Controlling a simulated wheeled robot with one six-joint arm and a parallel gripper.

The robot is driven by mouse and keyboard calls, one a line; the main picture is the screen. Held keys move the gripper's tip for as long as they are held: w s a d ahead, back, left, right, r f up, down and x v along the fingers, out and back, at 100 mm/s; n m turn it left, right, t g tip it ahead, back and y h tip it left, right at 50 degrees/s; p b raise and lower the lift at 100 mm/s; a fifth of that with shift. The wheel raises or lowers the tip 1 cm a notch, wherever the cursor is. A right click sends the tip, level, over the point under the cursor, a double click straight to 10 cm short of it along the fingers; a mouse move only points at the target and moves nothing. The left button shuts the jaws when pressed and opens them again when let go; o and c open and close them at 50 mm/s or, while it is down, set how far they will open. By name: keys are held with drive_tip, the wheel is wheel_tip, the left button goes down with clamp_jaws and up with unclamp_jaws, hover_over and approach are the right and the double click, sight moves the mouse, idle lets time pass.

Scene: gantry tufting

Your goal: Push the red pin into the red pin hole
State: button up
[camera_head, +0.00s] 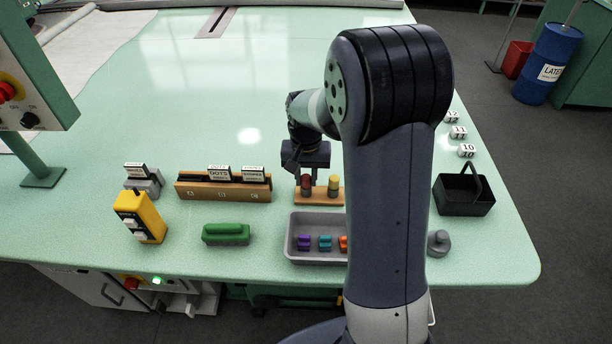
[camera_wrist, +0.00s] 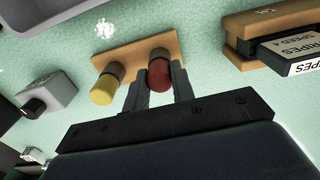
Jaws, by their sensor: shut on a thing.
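The wooden pin block (camera_head: 318,199) lies on the green table behind the grey tray; it also shows in the wrist view (camera_wrist: 130,52). The red pin (camera_head: 306,183) is upright at its left end in the head view and at its right in the wrist view (camera_wrist: 159,74). The yellow pin (camera_head: 334,184) stands beside it, also in the wrist view (camera_wrist: 103,92). My gripper (camera_wrist: 160,80) points down from above, its two dark fingers shut on the red pin. The red pin hole is hidden, and I cannot tell how deep the pin sits.
A grey tray (camera_head: 302,259) with small coloured pieces is in front of the block. A wooden card rack (camera_head: 222,194) is to the left, with a green block (camera_head: 226,235) and a yellow control box (camera_head: 139,217). A black basket (camera_head: 465,207) stands at right. The table behind is clear.

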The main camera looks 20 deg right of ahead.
clamp_jaws()
drive_tip(key=shift+r, duration=0.15)
drive_tip(key=shift+r+p, duration=1.8)
drive_tip(key=shift+r, duration=0.25)
